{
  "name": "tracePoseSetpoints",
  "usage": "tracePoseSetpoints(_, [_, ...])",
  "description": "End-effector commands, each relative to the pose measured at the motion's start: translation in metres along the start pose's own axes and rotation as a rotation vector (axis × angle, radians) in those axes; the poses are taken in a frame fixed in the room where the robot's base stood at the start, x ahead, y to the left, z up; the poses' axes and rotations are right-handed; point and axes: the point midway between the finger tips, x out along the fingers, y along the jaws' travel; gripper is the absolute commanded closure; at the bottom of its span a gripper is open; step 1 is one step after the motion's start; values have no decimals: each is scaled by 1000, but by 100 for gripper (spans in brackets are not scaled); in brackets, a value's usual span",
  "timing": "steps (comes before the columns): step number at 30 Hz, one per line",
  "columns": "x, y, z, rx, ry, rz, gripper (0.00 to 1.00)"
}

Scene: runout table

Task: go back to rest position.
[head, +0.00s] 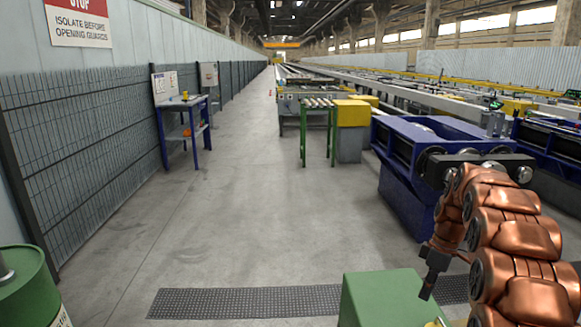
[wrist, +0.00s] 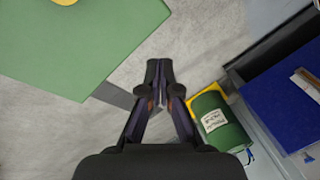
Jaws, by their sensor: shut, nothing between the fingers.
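My gripper (head: 426,295) hangs at the end of my copper-coloured arm at the lower right of the head view, pointing down. It is beside the right edge of a green block-shaped top (head: 383,295). In the wrist view my gripper (wrist: 159,66) has its two dark fingers together at the tips, with nothing between them. Grey floor shows beyond the tips.
In the wrist view, a flat green surface (wrist: 75,45) fills the upper left, and a labelled green canister (wrist: 230,135) and a blue surface (wrist: 275,105) lie right. In the head view, blue machinery (head: 405,195) stands behind my arm; the central aisle (head: 230,220) is clear.

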Motion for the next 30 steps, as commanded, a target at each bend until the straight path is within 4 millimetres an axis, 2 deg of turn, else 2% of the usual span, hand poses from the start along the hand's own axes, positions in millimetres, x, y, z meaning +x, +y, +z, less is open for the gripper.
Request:
tracePoseSetpoints(1, [-4, -16, -4, 27, -8, -3, 100])
tracePoseSetpoints(14, [-14, -133, -10, 300, -74, 2, 100])
tracePoseSetpoints(22, [-8, -208, 1, 468, -115, 18, 100])
tracePoseSetpoints(30, [6, -281, 23, 632, -155, 43, 100])
